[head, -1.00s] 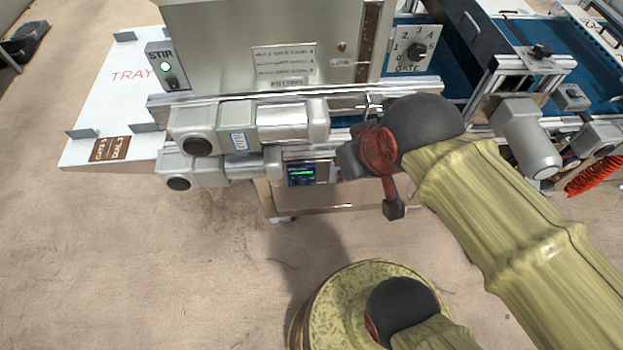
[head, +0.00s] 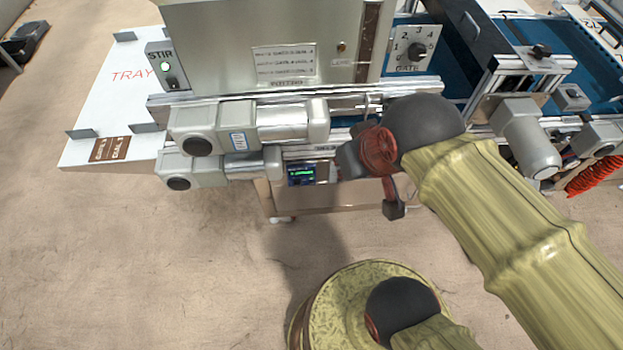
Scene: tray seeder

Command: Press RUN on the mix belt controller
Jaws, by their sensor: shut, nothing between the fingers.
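The mix belt controller appears as a small box with a lit blue and green screen (head: 301,174), under the machine's front rail. Its screen text is too small to read. The RUN button cannot be made out; the right part of the controller lies close to my wrist. My gripper (head: 349,160) is at the end of my arm, just right of the screen. It is shut and empty. My wrist partly hides it, so I cannot tell whether its tips touch the controller.
Grey motors (head: 255,125) jut out left of and above the screen. A steel hopper (head: 220,45) stands behind, with a STIR switch box (head: 166,68) at left and a GATE dial (head: 415,50) at right.

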